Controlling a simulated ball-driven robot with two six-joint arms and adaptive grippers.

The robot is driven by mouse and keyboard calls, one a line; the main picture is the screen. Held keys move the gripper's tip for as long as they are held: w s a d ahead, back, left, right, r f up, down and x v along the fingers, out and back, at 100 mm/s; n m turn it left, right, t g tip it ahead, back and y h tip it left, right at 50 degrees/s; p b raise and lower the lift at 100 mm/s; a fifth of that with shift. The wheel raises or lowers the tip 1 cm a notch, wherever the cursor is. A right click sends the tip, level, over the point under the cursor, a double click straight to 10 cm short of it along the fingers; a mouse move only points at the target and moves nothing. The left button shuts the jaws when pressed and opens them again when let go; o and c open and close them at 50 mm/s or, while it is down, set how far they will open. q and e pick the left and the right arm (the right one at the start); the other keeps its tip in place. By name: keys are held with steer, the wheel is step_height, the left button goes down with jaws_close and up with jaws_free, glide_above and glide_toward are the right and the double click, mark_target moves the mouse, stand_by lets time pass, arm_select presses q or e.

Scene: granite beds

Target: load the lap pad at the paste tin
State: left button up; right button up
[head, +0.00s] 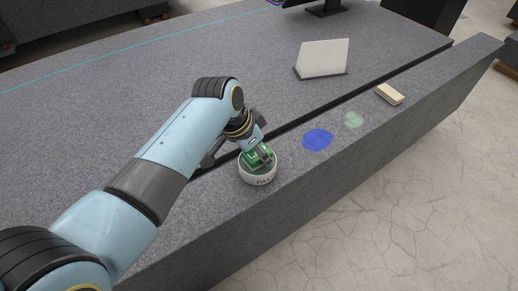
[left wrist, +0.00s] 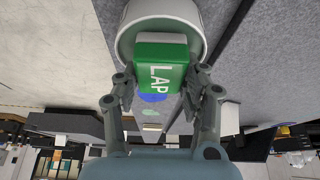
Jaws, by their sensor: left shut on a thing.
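The lap pad is a green block marked "LAP" with a pale layer at its far face; it shows in the left wrist view (left wrist: 160,66) and, partly hidden, in the head view (head: 253,159). My left gripper (head: 262,156) is shut on it, one finger on each side. The tin's rim also shows in the left wrist view (left wrist: 126,42). My right gripper is in neither view.
A blue patch (head: 317,140) and a pale green patch (head: 354,119) mark the ledge right of the tin. Beyond them lies a beige block (head: 390,94). A tilted white panel (head: 322,58) stands on the large granite bed (head: 150,75). A dark gap separates bed and ledge.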

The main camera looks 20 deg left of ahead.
arm_select(q)
steer(key=shift+f, duration=0.15)
steer(key=o, duration=1.1)
steer(key=c, duration=0.4)
steer(key=shift+o, duration=0.2)
steer(key=shift+r+p, duration=0.45)
steer(key=shift+p, duration=0.25)
